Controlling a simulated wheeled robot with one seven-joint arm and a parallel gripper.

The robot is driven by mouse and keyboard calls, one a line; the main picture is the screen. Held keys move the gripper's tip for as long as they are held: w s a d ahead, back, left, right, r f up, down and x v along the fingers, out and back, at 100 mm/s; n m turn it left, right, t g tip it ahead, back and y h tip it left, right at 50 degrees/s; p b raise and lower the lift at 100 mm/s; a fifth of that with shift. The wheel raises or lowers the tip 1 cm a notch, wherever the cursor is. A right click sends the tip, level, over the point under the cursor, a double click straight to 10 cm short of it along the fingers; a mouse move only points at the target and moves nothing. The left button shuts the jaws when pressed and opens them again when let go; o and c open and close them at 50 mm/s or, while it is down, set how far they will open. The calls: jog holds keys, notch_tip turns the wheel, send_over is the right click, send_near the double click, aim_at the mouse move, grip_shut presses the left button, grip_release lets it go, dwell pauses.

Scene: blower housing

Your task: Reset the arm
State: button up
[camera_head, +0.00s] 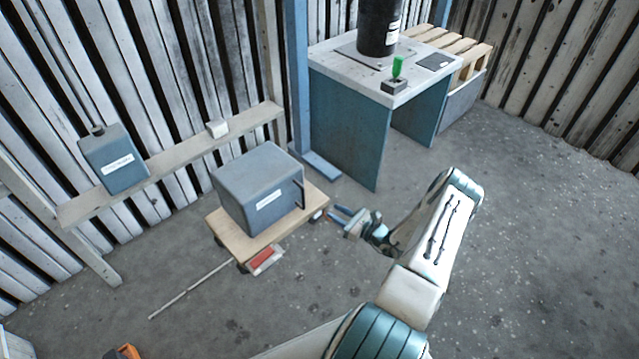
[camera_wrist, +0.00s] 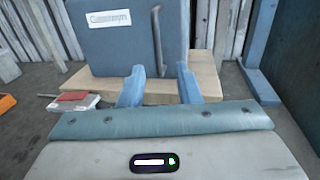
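My gripper (camera_head: 337,218) is at the end of my arm, just right of the low wooden platform in the head view. In the wrist view its two blue fingers (camera_wrist: 158,88) stand apart with nothing between them, so it is open and empty. Beyond the fingers is a grey-blue box (camera_head: 259,188) with a white label and a dark upright handle; it also shows in the wrist view (camera_wrist: 120,45). The box sits on the wooden platform (camera_head: 245,247), and the fingers appear apart from its handle.
A teal-sided table (camera_head: 345,127) at the back holds a black cylinder (camera_head: 379,25) and a green-topped switch (camera_head: 397,70). A wooden rail (camera_head: 180,158) with a teal box (camera_head: 114,160) runs along the left wall. A thin rod (camera_head: 190,290) lies left of the platform. Floor at right is clear.

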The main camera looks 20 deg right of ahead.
jog(key=shift+r, duration=0.1)
jog(key=s+a+r+n+g+y+p, duration=0.1)
jog(key=a+r+n+g+p, duration=0.45)
jog(key=r, duration=0.75)
jog(key=s+a+r+n+g+y+p, duration=0.15)
jog(key=a+r+n+g+p, duration=0.35)
jog(key=r, duration=0.8)
jog(key=s+a+r+n+g+p, duration=0.2)
jog(key=a+r+n+g+p, duration=0.35)
jog(key=r, duration=0.65)
jog(key=s+a+r+n+t+h+p, duration=0.1)
jog(key=s+r+n+h+p, duration=0.2)
jog(key=r, duration=0.9)
jog(key=s+a+r+n+t+h+p, duration=0.1)
jog(key=s+a+r+n+h+p, duration=0.1)
jog(key=s+r+n+h+p, duration=0.2)
jog(key=s+a+r+n+t+h+p, duration=0.1)
jog(key=s+r+n+h+p, duration=0.3)
jog(key=s+r, duration=0.9)
notch_tip(320, 180, up, 7)
jog(key=n+p, duration=0.3)
jog(key=p, duration=0.2)
jog(key=shift+s+a+p, duration=0.2)
jog(key=shift+a+p, duration=0.1)
jog(key=shift+p, duration=0.05)
